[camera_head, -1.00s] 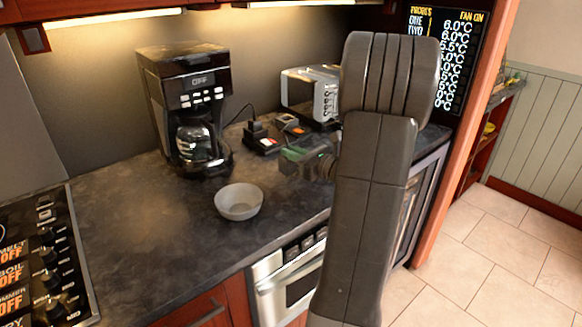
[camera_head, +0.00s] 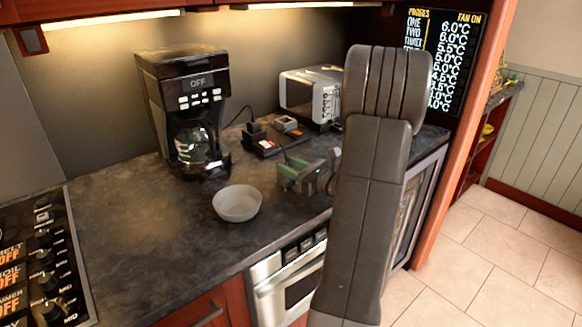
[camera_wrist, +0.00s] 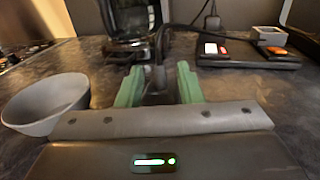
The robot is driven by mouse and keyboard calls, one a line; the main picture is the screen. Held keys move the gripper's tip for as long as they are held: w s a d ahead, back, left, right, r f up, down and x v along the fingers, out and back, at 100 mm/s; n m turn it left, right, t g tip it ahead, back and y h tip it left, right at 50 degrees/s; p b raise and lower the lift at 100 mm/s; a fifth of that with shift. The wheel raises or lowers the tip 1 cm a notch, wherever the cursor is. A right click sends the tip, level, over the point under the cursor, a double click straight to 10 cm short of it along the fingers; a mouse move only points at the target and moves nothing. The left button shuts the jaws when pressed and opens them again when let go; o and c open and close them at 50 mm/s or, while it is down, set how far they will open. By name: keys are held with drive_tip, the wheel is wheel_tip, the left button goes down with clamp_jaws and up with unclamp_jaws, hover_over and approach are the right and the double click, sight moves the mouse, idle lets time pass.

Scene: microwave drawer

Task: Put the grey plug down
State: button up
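My gripper (camera_head: 293,181) is low over the counter, to the right of the bowl, partly hidden by my arm. In the wrist view its two green fingers (camera_wrist: 160,80) stand a little apart with the dark grey plug (camera_wrist: 157,92) between them. The fingers look shut on its sides. A dark cable runs from the plug upward and to the right. The plug's lower part is hidden by my gripper's body, and I cannot tell whether it touches the counter (camera_head: 130,225).
A grey bowl (camera_head: 237,204) stands just left of my gripper. Behind are a coffee maker (camera_head: 187,110), a power strip (camera_head: 265,146) with a black plug (camera_wrist: 212,22), and a toaster (camera_head: 312,97). A stove (camera_head: 40,260) is at left. The front left counter is clear.

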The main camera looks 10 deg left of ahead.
drive_tip(key=shift+r, duration=0.1)
drive_tip(key=shift+r, duration=0.2)
drive_tip(key=v, duration=1.2)
drive_tip(key=shift+s+f+b, duration=0.1)
drive_tip(key=shift+f+b, duration=0.05)
drive_tip(key=shift+b, duration=0.2)
